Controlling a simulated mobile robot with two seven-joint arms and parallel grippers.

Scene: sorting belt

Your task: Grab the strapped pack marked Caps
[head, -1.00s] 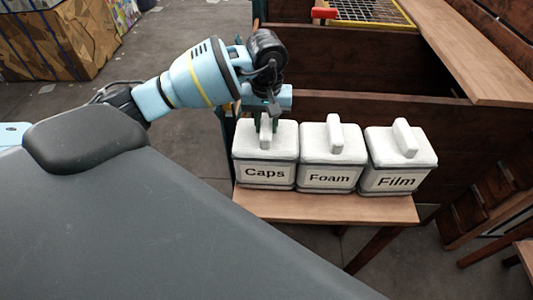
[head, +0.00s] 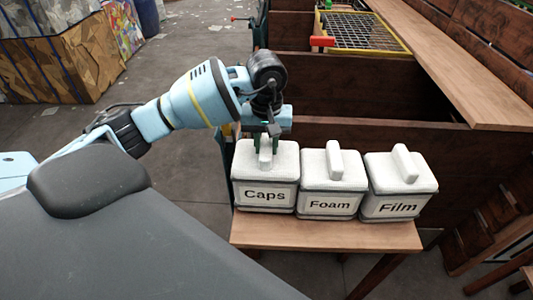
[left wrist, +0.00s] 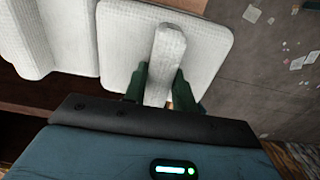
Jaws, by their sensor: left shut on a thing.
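The Caps pack (head: 265,195) is a whitish block with a raised grip bar on top and a label on its front. It is at the left end of a row with the Foam pack (head: 330,204) and the Film pack (head: 400,205). My left gripper (head: 266,150) comes from above and is shut on the Caps pack's grip bar. In the left wrist view its green fingers (left wrist: 160,88) press on both sides of the bar. The Caps pack looks slightly raised against its neighbours; its underside is hidden. My right gripper is not in view.
The packs' wooden stand (head: 320,235) has a bare front strip. Dark wooden bin walls (head: 400,145) rise right behind the row. A wire rack with a yellow frame (head: 365,33) lies further back. Open floor (head: 190,80) is to the left.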

